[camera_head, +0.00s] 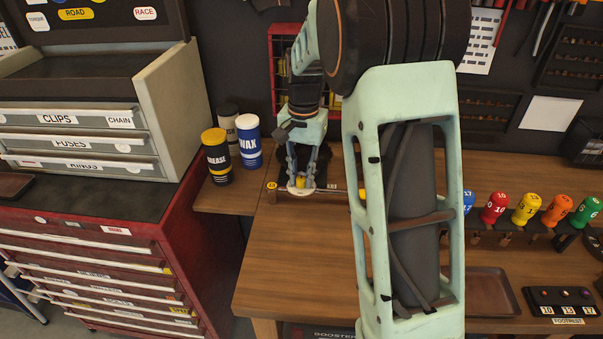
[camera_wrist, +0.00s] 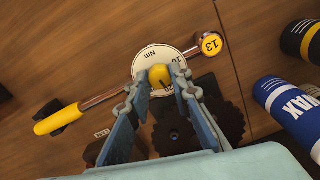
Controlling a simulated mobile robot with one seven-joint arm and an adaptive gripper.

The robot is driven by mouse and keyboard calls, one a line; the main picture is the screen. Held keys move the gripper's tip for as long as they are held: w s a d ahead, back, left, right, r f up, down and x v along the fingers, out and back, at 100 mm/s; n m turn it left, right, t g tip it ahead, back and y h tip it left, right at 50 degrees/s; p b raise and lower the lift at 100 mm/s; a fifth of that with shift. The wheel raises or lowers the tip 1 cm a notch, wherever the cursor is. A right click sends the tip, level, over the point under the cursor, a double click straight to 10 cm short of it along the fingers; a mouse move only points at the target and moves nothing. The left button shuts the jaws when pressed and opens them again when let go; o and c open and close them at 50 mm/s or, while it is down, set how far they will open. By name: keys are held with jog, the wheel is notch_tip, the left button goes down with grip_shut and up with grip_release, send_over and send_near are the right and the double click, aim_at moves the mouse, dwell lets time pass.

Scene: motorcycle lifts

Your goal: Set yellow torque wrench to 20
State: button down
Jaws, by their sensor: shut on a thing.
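The yellow torque wrench lies on the wooden workbench, with its yellow handle (camera_wrist: 58,117) at lower left in the wrist view and a yellow round end marked 13 (camera_wrist: 211,44) at upper right. Its white round dial (camera_wrist: 152,57), marked Nm, sits between them, with a yellow knob (camera_wrist: 160,75) at its centre. The dial's numbers are partly hidden by the knob and fingers; the pointer setting cannot be read surely. My gripper (camera_wrist: 160,86) is shut on the yellow knob from above. In the head view my gripper (camera_head: 301,181) is over the dial, and my arm hides part of the bench.
A blue and white WAX can (camera_head: 248,142) and a black GREASE can (camera_head: 216,157) stand left of the wrench. Dark toothed discs (camera_wrist: 175,135) lie beside the dial.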

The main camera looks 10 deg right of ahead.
aim_at(303, 179)
jog(key=shift+m, duration=0.6)
jog(key=c, duration=1.7)
grip_release()
jog(key=shift+c, duration=0.2)
notch_tip(303, 179, up, 12)
jog(key=shift+s+d, duration=0.1)
